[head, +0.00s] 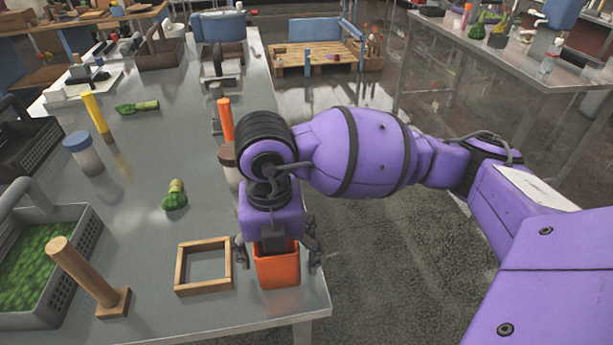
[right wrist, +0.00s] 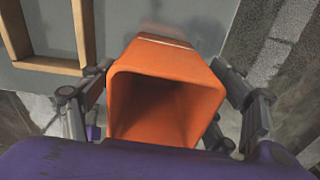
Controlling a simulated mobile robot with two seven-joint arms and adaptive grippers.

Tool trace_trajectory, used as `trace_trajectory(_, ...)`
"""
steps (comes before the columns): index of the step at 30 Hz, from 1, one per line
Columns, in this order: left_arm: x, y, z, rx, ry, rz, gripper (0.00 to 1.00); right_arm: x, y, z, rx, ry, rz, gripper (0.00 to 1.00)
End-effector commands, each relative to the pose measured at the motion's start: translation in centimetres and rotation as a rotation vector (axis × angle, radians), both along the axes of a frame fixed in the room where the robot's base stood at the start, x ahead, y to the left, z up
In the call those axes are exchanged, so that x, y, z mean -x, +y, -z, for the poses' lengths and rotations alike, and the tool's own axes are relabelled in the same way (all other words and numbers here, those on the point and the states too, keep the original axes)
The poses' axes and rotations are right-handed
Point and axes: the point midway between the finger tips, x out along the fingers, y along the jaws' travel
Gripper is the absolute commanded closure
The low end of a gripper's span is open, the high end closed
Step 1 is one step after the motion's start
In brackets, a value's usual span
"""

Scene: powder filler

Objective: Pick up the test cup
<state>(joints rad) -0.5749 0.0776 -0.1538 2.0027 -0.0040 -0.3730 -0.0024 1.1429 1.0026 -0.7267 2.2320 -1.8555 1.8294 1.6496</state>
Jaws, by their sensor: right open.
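The test cup, an orange square-mouthed cup (head: 277,270), stands near the right front corner of the grey table. In the right wrist view its open mouth (right wrist: 165,105) faces the camera and its inside looks dark and empty. My right gripper (head: 278,256) is above the cup with its fingers spread on either side of it. In the right wrist view, the fingers of the gripper (right wrist: 168,108) flank the cup, with the right finger apart from it and the left one close to its rim; contact there cannot be told. My left gripper is not in view.
A square wooden frame (head: 178,268) lies just left of the cup. A wooden post on a base (head: 85,272) and a grey basket of green material (head: 90,232) are further left. The table's right edge (head: 322,285) is close to the cup, with open floor beyond.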

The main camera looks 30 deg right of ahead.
Motion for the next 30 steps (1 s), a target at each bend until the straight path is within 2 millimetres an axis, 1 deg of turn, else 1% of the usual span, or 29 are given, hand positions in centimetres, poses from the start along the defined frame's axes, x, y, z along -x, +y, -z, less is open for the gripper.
trace_trajectory(3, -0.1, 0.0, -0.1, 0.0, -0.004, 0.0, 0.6, 0.0, 0.1, 1.5, -0.001, -0.001, 0.0, 0.2)
trace_trajectory(5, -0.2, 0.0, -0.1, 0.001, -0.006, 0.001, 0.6, 0.0, 0.1, 1.9, -0.001, -0.001, -0.001, 0.2)
trace_trajectory(12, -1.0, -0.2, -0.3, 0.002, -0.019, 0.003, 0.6, -0.1, 0.1, 2.0, -0.002, -0.005, -0.002, 0.2)
trace_trajectory(13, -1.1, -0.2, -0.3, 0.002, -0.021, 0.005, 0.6, -0.1, 0.1, 2.0, -0.002, -0.005, -0.002, 0.21)
trace_trajectory(21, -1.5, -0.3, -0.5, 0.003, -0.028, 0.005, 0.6, -0.1, 0.1, 2.0, -0.002, -0.005, -0.002, 0.56)
trace_trajectory(23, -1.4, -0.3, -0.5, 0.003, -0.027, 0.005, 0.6, -0.1, 0.1, 2.0, -0.002, -0.005, -0.002, 0.63)
trace_trajectory(30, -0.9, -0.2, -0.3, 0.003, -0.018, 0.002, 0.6, -0.1, 0.1, 2.0, -0.001, -0.006, -0.002, 0.63)
